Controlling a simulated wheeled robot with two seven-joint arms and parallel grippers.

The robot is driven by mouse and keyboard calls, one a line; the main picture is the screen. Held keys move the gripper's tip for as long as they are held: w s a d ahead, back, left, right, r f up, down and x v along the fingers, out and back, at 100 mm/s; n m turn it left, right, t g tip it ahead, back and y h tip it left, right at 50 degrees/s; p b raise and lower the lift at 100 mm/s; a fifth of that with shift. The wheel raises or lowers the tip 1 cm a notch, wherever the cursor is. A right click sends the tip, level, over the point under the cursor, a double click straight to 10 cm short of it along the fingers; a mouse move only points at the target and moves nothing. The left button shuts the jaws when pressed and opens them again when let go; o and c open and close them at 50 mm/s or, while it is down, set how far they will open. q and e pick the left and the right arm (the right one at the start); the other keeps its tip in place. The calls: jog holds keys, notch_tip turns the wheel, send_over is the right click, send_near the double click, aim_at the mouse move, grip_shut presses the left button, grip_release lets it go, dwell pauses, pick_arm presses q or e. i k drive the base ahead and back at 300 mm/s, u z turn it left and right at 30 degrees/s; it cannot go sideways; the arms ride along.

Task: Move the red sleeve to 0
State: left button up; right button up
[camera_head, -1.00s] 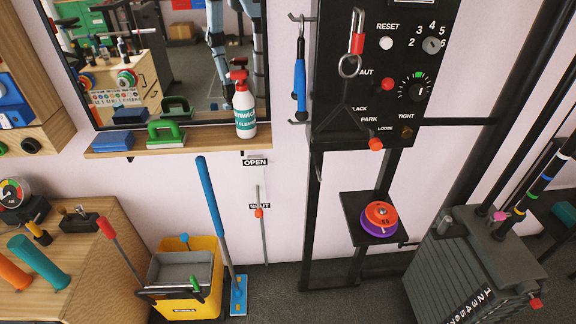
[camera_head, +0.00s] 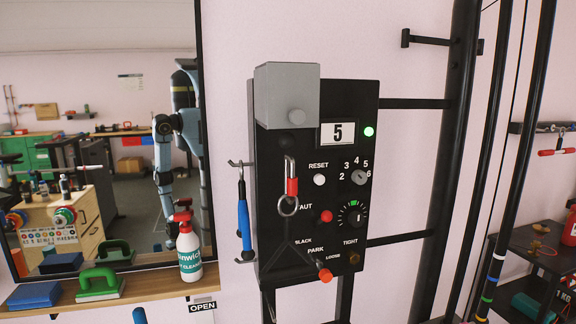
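A red sleeve (camera_head: 292,187) sits on the metal clip that hangs at the front of the black control panel (camera_head: 272,225), with a ring (camera_head: 288,206) just below it. Other red parts show too, so I cannot tell for sure which one the task means. These are a red knob (camera_head: 326,216), an orange-red knob (camera_head: 325,275) by PARK and LOOSE, and a red piece (camera_head: 557,152) on a bar at far right. I cannot make out a 0 mark. Neither of my grippers is in direct view.
A grey box (camera_head: 286,95) and a display reading 5 (camera_head: 338,133) are on the panel. A blue-handled tool (camera_head: 244,216) hangs on its left. A spray bottle (camera_head: 188,252) and green block (camera_head: 99,284) stand on the shelf. A mirror reflects a robot arm. Black posts stand right.

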aim_at(293, 184)
jog(key=z, duration=1)
jog(key=k, duration=0.65)
jog(key=u, duration=0.45)
jog(key=i, duration=1)
